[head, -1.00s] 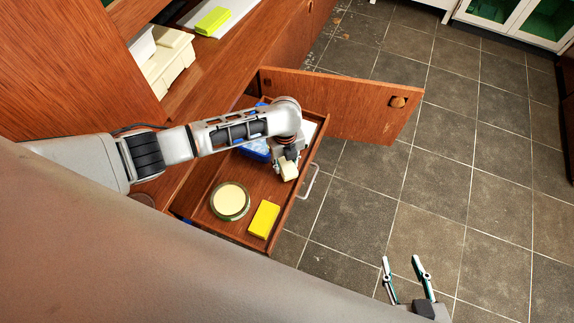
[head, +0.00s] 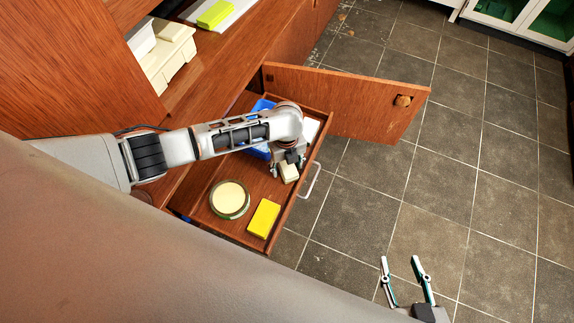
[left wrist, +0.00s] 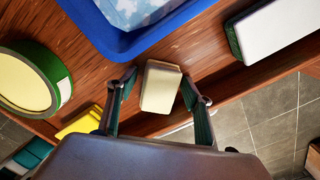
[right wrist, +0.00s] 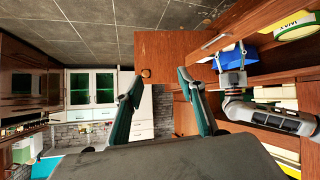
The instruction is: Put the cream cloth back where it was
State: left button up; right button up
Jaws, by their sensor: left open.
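The cream cloth (head: 289,172), a small folded block, lies in the open drawer (head: 198,215) near its front edge. In the left wrist view the cloth (left wrist: 160,87) sits between the fingers of my left gripper (left wrist: 158,80), on the wooden drawer floor. My left gripper (head: 287,166) is open, with a finger on either side of the cloth; I cannot tell whether either finger touches it. My right gripper (head: 401,261) is open and empty above the tiled floor, away from the drawer.
The drawer also holds a blue bin (left wrist: 130,42), a white-and-green block (left wrist: 275,30), a round cream-topped tin (head: 229,199) and a yellow block (head: 264,219). An open cabinet door (head: 345,103) stands behind the drawer. The floor to the right is clear.

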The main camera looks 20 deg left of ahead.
aim_at(287, 167)
pick_arm(q)
jog(key=r, duration=0.1)
jog(key=r+p, duration=0.1)
jog(key=r, duration=0.1)
jog(key=shift+w+r, duration=0.25)
jog(key=shift+r, duration=0.05)
jog(key=shift+r+p, duration=2.15)
jog(key=shift+r, duration=2.2)
jog(key=s+d+r+n+t+h, duration=0.25)
jog(key=s+d+n, duration=0.25)
jog(key=d, duration=0.3)
jog(key=s+d+r+n+t+h, duration=0.1)
jog(key=s+d+n+t+h, duration=0.1)
jog(key=s+d+n+h, duration=0.35)
jog(key=s+a+r+n+t+y, duration=0.1)
jog(key=s+a+n+t+y, duration=0.1)
jog(key=s+a+n, duration=0.4)
jog(key=s+a+n+t+y, duration=0.3)
jog(key=s+a+n, duration=0.3)
jog(key=a, duration=0.5)
jog(key=shift+s+r+t+y, duration=0.2)
jog(key=shift+r+t+y, duration=0.15)
jog(key=shift+t, duration=0.3)
pick_arm(e)
jog(key=shift+s+d+r+h, duration=0.1)
jog(key=shift+s+d+h, duration=0.1)
jog(key=shift+d, duration=0.3)
jog(key=shift+s+d+r+h, duration=0.1)
jog(key=shift+s+d+h, duration=0.1)
jog(key=shift+d, duration=0.3)
